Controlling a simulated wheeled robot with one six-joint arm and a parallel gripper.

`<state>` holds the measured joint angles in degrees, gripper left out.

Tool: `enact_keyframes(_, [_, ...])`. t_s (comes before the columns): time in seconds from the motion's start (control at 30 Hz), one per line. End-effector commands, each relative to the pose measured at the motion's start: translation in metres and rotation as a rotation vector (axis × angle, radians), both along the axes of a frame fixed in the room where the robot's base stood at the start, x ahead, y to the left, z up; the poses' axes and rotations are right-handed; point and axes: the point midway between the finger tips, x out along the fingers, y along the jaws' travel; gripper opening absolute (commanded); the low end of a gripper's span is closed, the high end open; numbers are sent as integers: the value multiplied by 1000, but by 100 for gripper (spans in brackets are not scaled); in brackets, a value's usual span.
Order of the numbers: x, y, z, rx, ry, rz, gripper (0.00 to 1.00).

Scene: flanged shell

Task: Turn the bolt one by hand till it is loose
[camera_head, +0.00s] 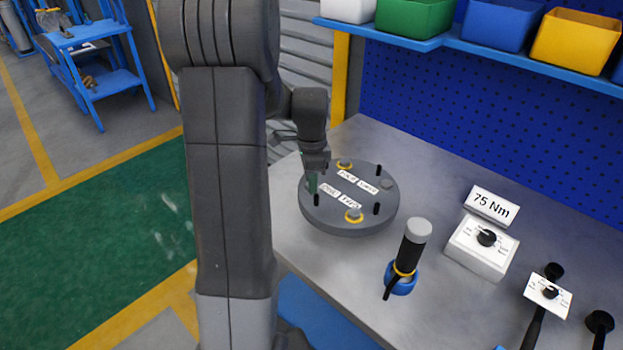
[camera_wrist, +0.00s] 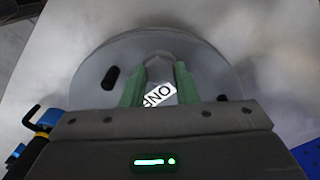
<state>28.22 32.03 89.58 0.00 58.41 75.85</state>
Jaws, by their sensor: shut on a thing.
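The flanged shell's round grey lid (camera_head: 335,221) lies on the workbench. Small white labels (camera_head: 341,198) are on it; their text is hard to read in the head view. My gripper (camera_head: 311,184) points down at the lid's left edge. In the wrist view its green fingers (camera_wrist: 159,78) are closed on either side of a grey bolt head (camera_wrist: 160,66), which I take for bolt one. A white label (camera_wrist: 160,95) reading "ONE" shows partly between the fingers. In the head view my gripper hides this bolt.
A black-handled tool (camera_head: 412,245) stands in a blue holder to the right, near a dial box (camera_head: 482,249) and a "75 Nm" sign (camera_head: 492,206). Bins (camera_head: 575,40) line the shelf above.

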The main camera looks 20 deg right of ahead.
Motion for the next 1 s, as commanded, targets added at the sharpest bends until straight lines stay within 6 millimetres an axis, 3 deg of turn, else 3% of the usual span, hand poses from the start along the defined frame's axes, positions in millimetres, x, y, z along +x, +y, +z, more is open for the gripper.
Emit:
enact_keyframes(0.27, [0, 0, 1, 0, 0, 164, 4])
enact_keyframes(1.0, [0, 0, -1, 0, 0, 860, 4])
